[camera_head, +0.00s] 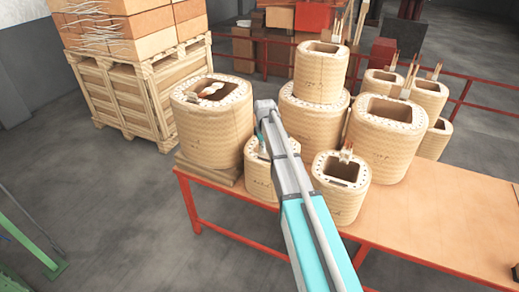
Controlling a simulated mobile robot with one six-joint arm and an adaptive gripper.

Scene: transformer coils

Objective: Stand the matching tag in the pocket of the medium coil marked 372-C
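Several tan woven coils stand on the orange-topped table (452,215). A large coil (213,132) is at the left, with small pale and brown items in its opening. A smaller coil (258,178) is partly hidden behind my arm. Another small coil (338,201) with upright terminals stands right of the arm. A middle coil (316,122) carries a coil (320,76) on top. A wide coil (375,145) stands to the right. Dark side markings are too small to read, so I cannot pick out 372-C. No tag is recognisable. My arm hides my gripper and whatever it holds.
A wooden crate (135,98) with brown boxes (130,25) stands behind at left. More coils (430,95) crowd the back right. A red railing (465,92) runs behind. The table's front right is clear.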

